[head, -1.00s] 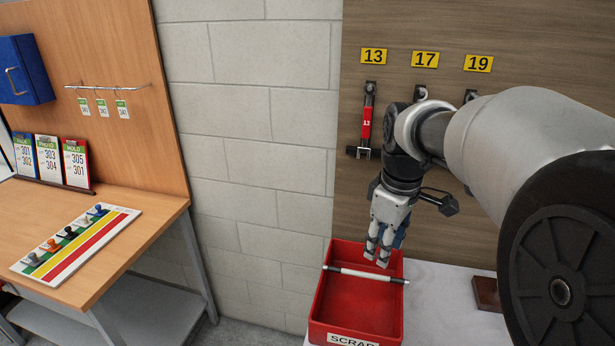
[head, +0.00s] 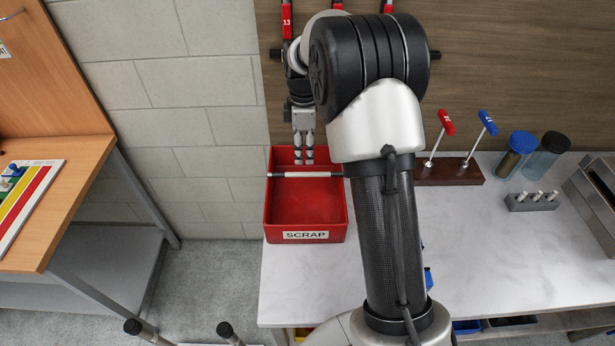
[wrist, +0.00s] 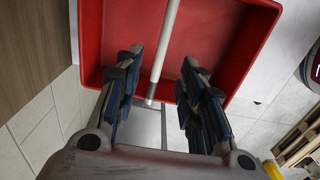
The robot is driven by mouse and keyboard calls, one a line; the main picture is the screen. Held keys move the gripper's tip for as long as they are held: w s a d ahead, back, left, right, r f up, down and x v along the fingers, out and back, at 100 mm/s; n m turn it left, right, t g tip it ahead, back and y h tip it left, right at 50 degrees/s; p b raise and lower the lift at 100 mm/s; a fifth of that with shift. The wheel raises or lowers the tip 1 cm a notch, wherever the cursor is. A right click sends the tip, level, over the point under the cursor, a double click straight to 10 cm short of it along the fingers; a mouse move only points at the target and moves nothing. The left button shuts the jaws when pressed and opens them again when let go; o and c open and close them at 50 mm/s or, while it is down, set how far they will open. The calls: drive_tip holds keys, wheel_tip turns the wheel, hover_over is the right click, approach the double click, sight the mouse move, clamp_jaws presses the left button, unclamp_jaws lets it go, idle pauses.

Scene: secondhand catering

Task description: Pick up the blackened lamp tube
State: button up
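The lamp tube (head: 305,174) is a thin white rod with dark ends, lying across the top of the red bin marked SCRAP (head: 308,210). My gripper (head: 303,160) points down over the back part of the bin, just behind the tube in the head view. In the wrist view, my gripper (wrist: 162,60) is open, with one finger on each side of the tube (wrist: 167,45). No finger clearly touches it. The tube's near end reaches the bin's rim (wrist: 240,95) between the fingers. The exact height of the fingertips over the tube is hard to tell.
The bin stands at the left end of a pale worktop (head: 460,240). A wooden block with red and blue T-handles (head: 450,172), jars (head: 530,155) and a grey holder (head: 532,203) stand to the right. Tools hang on the wall panel (head: 470,70) behind.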

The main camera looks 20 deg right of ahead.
sight(308, 173)
wheel_tip(308, 173, down, 3)
drive_tip(key=shift+r, duration=0.2)
drive_tip(key=f, duration=0.1)
drive_tip(key=f+b, duration=0.1)
drive_tip(key=f, duration=0.1)
drive_tip(key=f+b, duration=0.1)
drive_tip(key=f, duration=0.1)
drive_tip(key=shift+s+d+f, duration=0.1)
drive_tip(key=shift+s+d, duration=0.2)
drive_tip(key=shift+d, duration=0.1)
drive_tip(key=shift+c, duration=0.5)
clamp_jaws()
